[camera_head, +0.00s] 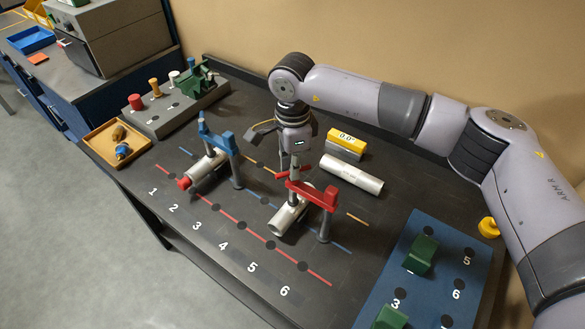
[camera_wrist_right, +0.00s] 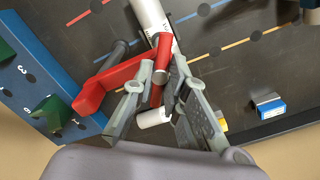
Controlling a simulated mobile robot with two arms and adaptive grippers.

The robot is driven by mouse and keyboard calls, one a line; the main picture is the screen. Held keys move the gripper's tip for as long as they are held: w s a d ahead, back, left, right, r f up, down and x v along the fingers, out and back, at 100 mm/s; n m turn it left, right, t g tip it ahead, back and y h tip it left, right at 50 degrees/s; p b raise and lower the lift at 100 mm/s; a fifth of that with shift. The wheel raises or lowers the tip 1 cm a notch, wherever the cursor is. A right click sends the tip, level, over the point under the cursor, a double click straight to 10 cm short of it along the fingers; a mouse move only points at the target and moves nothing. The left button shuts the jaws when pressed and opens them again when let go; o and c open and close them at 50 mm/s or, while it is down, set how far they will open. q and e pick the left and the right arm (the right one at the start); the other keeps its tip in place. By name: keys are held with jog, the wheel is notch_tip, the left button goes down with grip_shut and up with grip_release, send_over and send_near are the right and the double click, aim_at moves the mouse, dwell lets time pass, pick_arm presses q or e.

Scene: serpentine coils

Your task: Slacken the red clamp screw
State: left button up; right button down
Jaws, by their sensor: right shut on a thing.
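The red clamp (camera_head: 318,193) stands on a grey post and reaches over a silver tube (camera_head: 286,218) on the dark table. It also shows in the right wrist view (camera_wrist_right: 105,82), with the tube (camera_wrist_right: 150,14) beyond it. My right gripper (camera_head: 293,172) comes down from above at the clamp's left end. In the wrist view its fingers (camera_wrist_right: 161,80) are closed around the red clamp screw (camera_wrist_right: 160,76), whose end shows between them. The screw's lower part is partly hidden by the fingers. My left gripper is not in view.
A blue clamp (camera_head: 220,142) holds another tube (camera_head: 205,172) to the left. A loose silver tube (camera_head: 352,174) and a yellow-topped gauge reading 0.0° (camera_head: 346,145) lie behind the red clamp. A blue board (camera_head: 415,292) with green blocks is at right. The numbered front strip is clear.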

jog(key=shift+w+r, duration=0.1)
jog(key=c, duration=1.5)
grip_release()
notch_tip(320, 180, up, 12)
jog(key=shift+f, duration=0.1)
jog(key=shift+o, duration=0.3)
